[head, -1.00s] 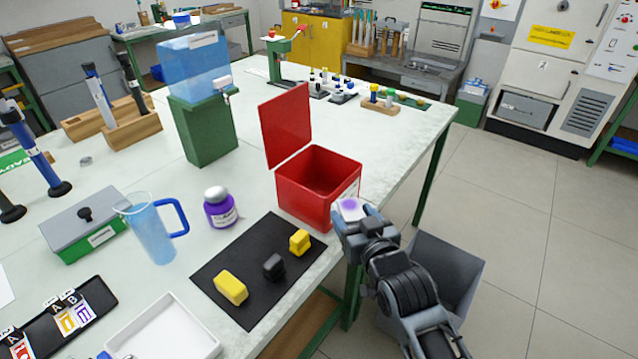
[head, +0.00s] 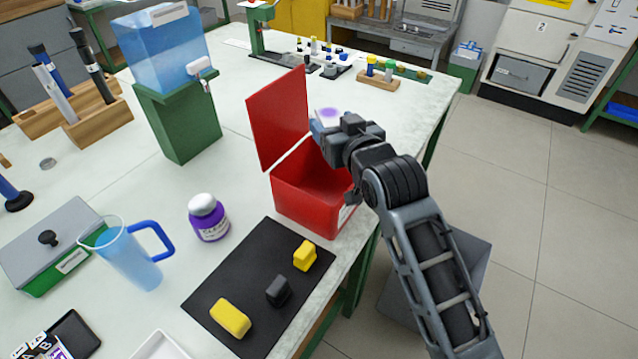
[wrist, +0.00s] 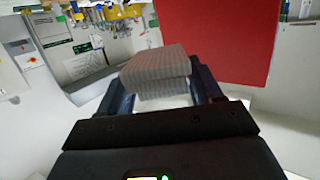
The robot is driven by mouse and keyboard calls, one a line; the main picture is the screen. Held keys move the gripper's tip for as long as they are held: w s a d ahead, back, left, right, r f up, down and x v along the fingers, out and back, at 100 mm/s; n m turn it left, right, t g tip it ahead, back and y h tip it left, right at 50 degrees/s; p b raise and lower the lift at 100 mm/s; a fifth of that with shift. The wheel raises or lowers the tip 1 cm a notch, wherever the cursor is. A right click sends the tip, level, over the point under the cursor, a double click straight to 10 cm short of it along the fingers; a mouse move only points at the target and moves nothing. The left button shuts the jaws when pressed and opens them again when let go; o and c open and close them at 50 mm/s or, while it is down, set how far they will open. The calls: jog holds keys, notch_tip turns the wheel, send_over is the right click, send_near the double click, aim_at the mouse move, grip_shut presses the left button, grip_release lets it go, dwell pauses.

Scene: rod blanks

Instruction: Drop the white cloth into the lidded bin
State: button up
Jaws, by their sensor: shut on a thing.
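The lidded bin (head: 298,203) is a red box near the right edge of the table, with its red lid (head: 277,115) swung open and standing up. My gripper (head: 322,125) is shut on the white cloth (head: 330,114), a folded piece with a purple stain. In the head view the cloth is above the bin, by the right edge of the lid. In the wrist view the ribbed, greyish cloth (wrist: 157,68) sits between my two fingers (wrist: 160,88), with the red lid behind it. My wrist hides part of the bin's opening.
A black mat (head: 245,305) with yellow and black blocks lies in front of the bin. A purple jar (head: 209,220), a blue jug (head: 135,258) and a green dispenser stand (head: 180,125) are to the left. A grey floor bin (head: 400,300) stands below the table edge.

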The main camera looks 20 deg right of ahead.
notch_tip(320, 180, down, 5)
jog(key=b, duration=0.3)
jog(key=shift+f+b, duration=0.15)
jog(key=shift+b, duration=0.15)
jog(key=o, duration=1.1)
jog(key=s+r+b, duration=0.1)
jog(key=s, duration=0.6)
jog(key=shift+s+r, duration=0.3)
